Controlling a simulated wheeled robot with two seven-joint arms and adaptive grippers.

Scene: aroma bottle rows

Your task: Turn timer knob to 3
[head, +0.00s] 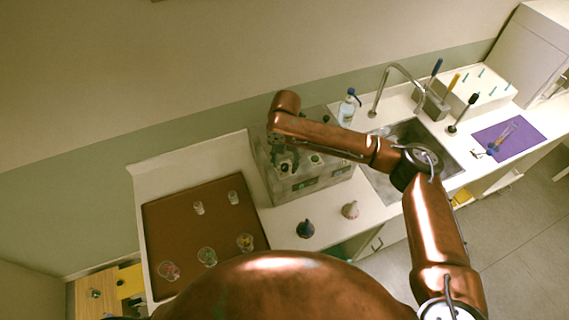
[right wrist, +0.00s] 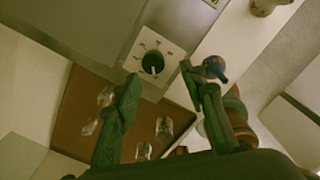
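The timer knob (right wrist: 151,62) shows in the right wrist view as a round black knob with a white pointer mark near its lower side. It sits on a white dial plate (right wrist: 163,46) whose figures are too small to read. The plate is on the grey machine (head: 318,182), which stands on the counter in the head view. My right gripper (right wrist: 160,76) is open, with its two fingertips apart on either side of the knob in the picture. I cannot tell whether they touch it. In the head view my right gripper (head: 285,163) is at the machine. My left gripper is not in view.
A brown tray (head: 170,235) with several small glasses is left of the machine. A dark blue flask (head: 305,229) and a pinkish flask (head: 350,210) stand in front of it. Right are a blue-capped bottle (head: 347,110), a sink (head: 440,145) and a purple mat (head: 525,136).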

